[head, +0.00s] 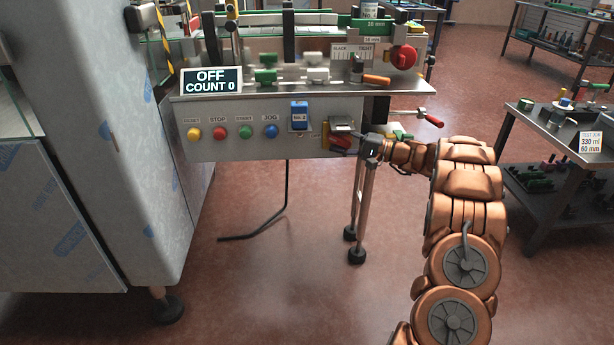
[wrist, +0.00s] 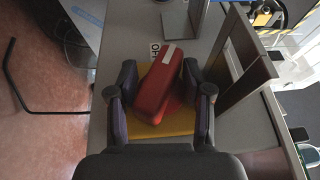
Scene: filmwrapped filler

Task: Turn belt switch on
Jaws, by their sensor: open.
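The belt switch is a red rotary handle (wrist: 162,82) on a yellow plate (wrist: 178,124), seen in the wrist view. The handle lies tilted, with a pale stripe at its upper end, and a small white label (wrist: 154,50) stands beside it, only partly readable. My gripper (wrist: 158,90) is open, with one dark finger on each side of the handle; whether either touches it I cannot tell. In the head view my gripper (head: 345,138) is at the right end of the grey panel and hides most of the switch; a yellow edge (head: 325,135) shows.
The display (head: 211,80) reads OFF, COUNT 0. Several coloured buttons (head: 245,132) and a blue switch (head: 299,115) sit left of my gripper. A red-handled lever (head: 433,121) sticks out to the right. A side table (head: 560,135) stands further right, with open floor between.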

